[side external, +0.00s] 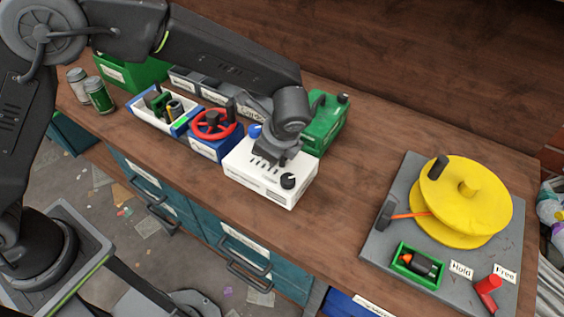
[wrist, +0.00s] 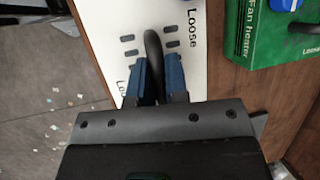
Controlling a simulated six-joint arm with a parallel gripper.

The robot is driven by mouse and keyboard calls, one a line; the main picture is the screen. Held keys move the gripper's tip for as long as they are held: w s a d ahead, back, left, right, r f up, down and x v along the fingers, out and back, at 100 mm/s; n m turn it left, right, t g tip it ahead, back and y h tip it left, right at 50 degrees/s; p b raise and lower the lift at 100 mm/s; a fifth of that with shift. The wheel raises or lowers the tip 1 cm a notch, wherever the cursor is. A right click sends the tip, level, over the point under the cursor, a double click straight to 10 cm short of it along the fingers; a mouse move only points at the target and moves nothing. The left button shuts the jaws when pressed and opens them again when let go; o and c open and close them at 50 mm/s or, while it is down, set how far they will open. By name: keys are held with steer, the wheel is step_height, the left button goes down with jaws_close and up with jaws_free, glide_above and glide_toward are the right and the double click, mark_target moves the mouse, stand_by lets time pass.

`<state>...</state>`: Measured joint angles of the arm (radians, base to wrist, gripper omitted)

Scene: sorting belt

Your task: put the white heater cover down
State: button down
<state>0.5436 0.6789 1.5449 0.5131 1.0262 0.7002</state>
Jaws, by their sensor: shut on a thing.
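The white heater cover (side external: 262,182) is a white box-like piece with dark slots and a black knob on top, at the front edge of the bench in the side view. In the wrist view the white cover (wrist: 110,25) shows slots and the word "Loose". My gripper (side external: 275,152) is above its top. In the wrist view my gripper's blue fingers (wrist: 158,68) are shut on the cover's black handle (wrist: 152,45). I cannot tell whether the cover's underside touches the bench.
A green fan heater (side external: 326,122) stands close behind the cover. A blue box with a red wheel (side external: 215,124) is close on its left. A grey board (side external: 385,225) with a yellow reel (side external: 465,200) lies at right. Bare bench (side external: 350,180) lies between.

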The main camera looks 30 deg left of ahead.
mark_target(272, 170)
steer(key=shift+f, duration=3.25)
steer(key=shift+f, duration=0.15)
steer(key=c, duration=1.1)
jaws_free()
steer(key=v, duration=1.2)
